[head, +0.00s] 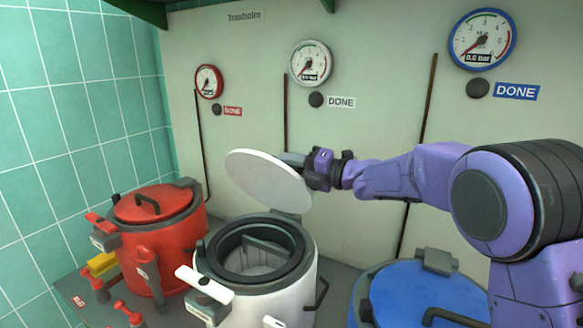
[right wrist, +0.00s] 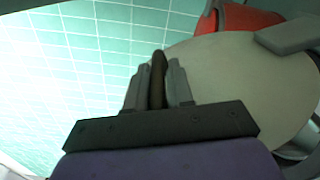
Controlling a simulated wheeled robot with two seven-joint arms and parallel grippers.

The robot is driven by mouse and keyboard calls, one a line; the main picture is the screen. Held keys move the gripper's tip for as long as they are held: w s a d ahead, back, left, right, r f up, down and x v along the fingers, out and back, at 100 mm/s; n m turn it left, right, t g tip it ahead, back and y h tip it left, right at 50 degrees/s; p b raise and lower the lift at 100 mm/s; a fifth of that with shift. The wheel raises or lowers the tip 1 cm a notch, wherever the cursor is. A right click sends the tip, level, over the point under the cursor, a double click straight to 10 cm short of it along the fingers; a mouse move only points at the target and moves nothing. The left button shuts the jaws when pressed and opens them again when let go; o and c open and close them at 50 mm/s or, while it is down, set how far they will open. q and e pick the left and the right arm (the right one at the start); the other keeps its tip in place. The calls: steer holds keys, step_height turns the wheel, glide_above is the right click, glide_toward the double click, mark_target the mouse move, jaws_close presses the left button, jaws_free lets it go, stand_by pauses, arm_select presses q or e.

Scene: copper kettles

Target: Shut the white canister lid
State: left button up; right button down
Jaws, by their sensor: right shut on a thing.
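The white canister (head: 299,296) stands at the front middle in the head view, its dark-ringed mouth uncovered. Its white lid (head: 268,180) is raised and steeply tilted above the back of the mouth, pale underside showing. My right gripper (head: 290,158) is behind the lid's upper right side. In the right wrist view the gripper (right wrist: 160,82) is shut on the dark lid handle (right wrist: 158,68), with the lid's outer face (right wrist: 235,80) beside the fingers and a grey block (right wrist: 290,35) at its edge. My left gripper is not in view.
A red canister (head: 160,255) with its lid down stands left; a blue-lidded canister (head: 410,295) stands right. A white latch (head: 204,284) juts from the white canister's front. Gauges and vertical pipes line the wall behind.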

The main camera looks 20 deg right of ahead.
steer(key=c, duration=1.1)
jaws_free()
steer(key=shift+s+a+r, duration=0.1)
steer(key=shift+s+r, duration=0.05)
steer(key=b+v, duration=0.2)
steer(key=v, duration=0.8)
steer(key=shift+s, duration=0.25)
steer(key=shift+c, duration=0.2)
